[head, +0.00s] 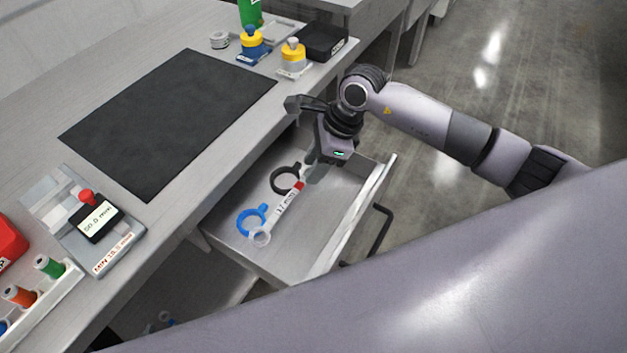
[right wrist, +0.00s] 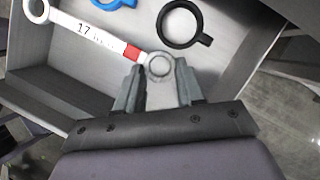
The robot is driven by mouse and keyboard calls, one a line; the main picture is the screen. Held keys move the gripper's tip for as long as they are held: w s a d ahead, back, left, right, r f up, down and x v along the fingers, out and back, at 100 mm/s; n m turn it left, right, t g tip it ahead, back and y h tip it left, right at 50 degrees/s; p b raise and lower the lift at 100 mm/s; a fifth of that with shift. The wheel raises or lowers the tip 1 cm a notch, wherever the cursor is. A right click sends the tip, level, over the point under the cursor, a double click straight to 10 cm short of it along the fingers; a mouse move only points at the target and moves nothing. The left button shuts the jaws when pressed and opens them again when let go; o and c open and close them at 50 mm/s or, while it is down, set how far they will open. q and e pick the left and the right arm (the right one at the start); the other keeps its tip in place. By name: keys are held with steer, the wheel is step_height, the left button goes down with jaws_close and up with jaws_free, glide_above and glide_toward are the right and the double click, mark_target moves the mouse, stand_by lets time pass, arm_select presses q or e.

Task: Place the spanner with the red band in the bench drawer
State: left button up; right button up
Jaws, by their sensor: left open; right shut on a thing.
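The spanner with the red band (head: 284,208) is pale, marked 17, with a ring at each end. It is inside the open bench drawer (head: 335,235), low over the drawer floor; I cannot tell whether it touches the floor. My right gripper (head: 314,170) reaches down into the drawer and is shut on the spanner's ring end beside the red band. In the right wrist view the fingers (right wrist: 158,85) stand either side of that ring, and the spanner (right wrist: 90,36) runs off to the upper left. My left gripper is not in view.
A blue ring tool (head: 252,219) and a black ring tool (head: 286,180) lie in the drawer near the spanner. The drawer front has a dark handle (head: 380,230).

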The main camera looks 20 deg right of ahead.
mark_target(308, 193)
step_height(308, 193, down, 7)
steer(key=shift+r, duration=0.2)
stand_by(0.3)
steer(key=shift+f, duration=0.2)
steer(key=o, duration=1.1)
steer(key=shift+r, duration=0.1)
steer(key=shift+r, duration=0.15)
steer(key=b+v, duration=0.1)
steer(key=v, duration=1.1)
steer(key=shift+d, duration=0.1)
